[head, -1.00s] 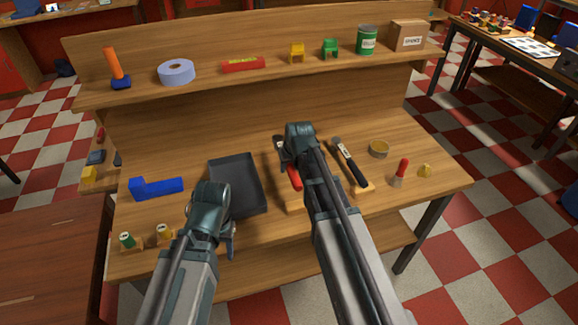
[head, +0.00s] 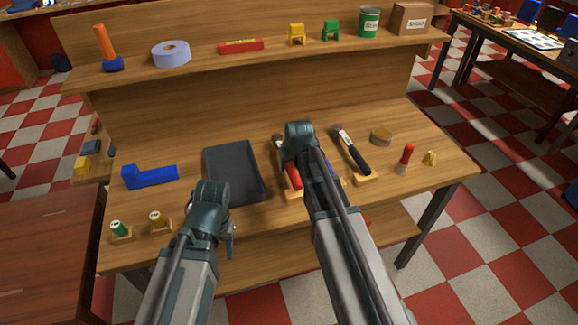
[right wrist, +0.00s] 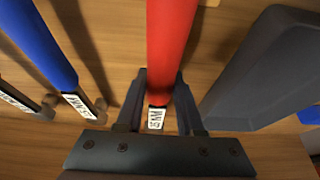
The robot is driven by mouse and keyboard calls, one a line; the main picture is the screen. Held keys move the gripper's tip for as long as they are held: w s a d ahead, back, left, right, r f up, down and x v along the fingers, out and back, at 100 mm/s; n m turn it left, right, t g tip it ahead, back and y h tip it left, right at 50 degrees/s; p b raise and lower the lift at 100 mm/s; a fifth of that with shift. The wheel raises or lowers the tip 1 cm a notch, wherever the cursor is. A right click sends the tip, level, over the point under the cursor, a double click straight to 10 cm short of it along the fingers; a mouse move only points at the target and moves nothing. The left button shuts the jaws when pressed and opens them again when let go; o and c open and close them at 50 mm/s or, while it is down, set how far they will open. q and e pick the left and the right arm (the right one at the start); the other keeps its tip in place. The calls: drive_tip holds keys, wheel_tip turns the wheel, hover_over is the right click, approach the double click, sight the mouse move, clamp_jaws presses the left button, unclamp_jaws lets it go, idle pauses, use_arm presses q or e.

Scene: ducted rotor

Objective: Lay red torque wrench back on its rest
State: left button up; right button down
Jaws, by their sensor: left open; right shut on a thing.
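The red torque wrench (head: 293,177) lies lengthwise at the middle of the bench, partly hidden by my right arm. My right gripper (head: 298,160) is over it, and its fingers hide behind my wrist. In the right wrist view the gripper (right wrist: 160,95) is shut on the red handle (right wrist: 170,45), close to its white end label. A wooden rest (head: 292,196) shows at the near end of the red wrench. I cannot tell whether the wrench touches it. My left gripper (head: 231,237) is open and empty at the bench's front edge, its fingers mostly hidden.
A blue handle (right wrist: 40,42) lies beside the red one. A black-handled tool (head: 352,150) lies on rests further right. A dark tray (head: 236,172) is left of the red wrench.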

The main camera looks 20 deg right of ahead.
drive_tip(key=shift+f+b, duration=0.4)
drive_tip(key=shift+b, duration=0.05)
idle(0.3)
drive_tip(key=shift+c, duration=2.3)
unclamp_jaws()
drive_tip(key=shift+r, duration=0.15)
drive_tip(key=p+v, duration=1.3)
drive_tip(key=shift+s+r, duration=0.15)
drive_tip(key=shift+r, duration=0.1)
